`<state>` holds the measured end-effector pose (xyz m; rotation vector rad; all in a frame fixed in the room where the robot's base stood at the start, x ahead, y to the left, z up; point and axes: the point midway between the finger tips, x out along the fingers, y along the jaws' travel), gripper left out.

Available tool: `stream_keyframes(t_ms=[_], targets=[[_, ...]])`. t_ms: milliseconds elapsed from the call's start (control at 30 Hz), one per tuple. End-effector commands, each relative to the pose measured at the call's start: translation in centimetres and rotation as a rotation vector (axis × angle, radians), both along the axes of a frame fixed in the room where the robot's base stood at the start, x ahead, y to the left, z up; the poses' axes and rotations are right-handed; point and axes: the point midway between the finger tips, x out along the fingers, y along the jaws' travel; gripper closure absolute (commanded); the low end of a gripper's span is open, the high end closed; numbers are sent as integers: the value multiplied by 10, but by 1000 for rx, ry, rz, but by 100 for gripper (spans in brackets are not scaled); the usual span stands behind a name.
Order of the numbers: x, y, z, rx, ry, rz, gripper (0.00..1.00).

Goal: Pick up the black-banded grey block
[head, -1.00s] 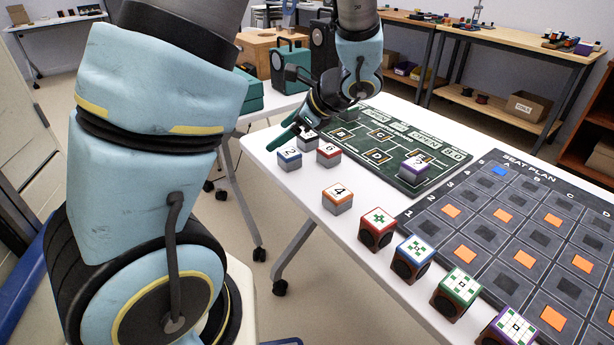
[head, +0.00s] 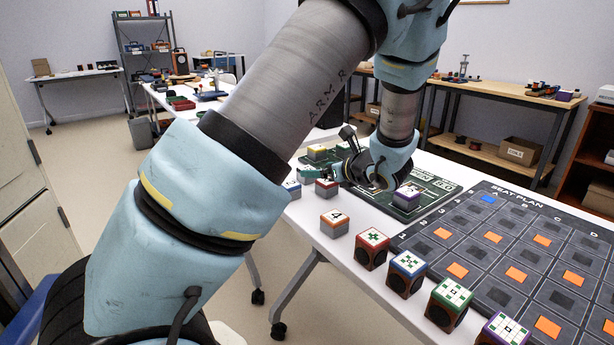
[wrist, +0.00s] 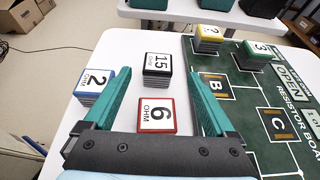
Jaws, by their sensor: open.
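The black-banded grey block (wrist: 157,68), marked 15 on its white top, stands upright on the white table in the wrist view. My gripper (wrist: 150,56) is open and empty, its two teal fingers spread wide on either side of that block without visible contact. The red-banded block (wrist: 156,115), marked 6, stands nearer, also between the fingers. The blue-banded block (wrist: 94,84), marked 2, is close against the left finger's outer side. In the head view my gripper (head: 345,170) is over the table's far left end, its fingers hard to make out.
The green resistor board (wrist: 262,100) lies to the right, bearing a yellow-banded block (wrist: 208,38) and a green-banded block (wrist: 254,54). An orange-banded block (head: 335,223) and several speaker cubes (head: 371,248) line the front edge beside the seat plan (head: 500,245).

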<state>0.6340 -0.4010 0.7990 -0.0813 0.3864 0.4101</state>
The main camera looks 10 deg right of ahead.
Motion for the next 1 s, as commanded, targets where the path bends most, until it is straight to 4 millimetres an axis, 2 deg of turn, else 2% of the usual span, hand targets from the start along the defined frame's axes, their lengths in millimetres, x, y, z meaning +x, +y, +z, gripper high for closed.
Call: stream_keyframes(t_ms=[100,233,533,1000], targets=[[16,11,-6,2,1,5,10],[29,17,-13,2,0,4,10],[34,18,-15,-1,0,3,10],[33,18,-15,-1,1,2,62]])
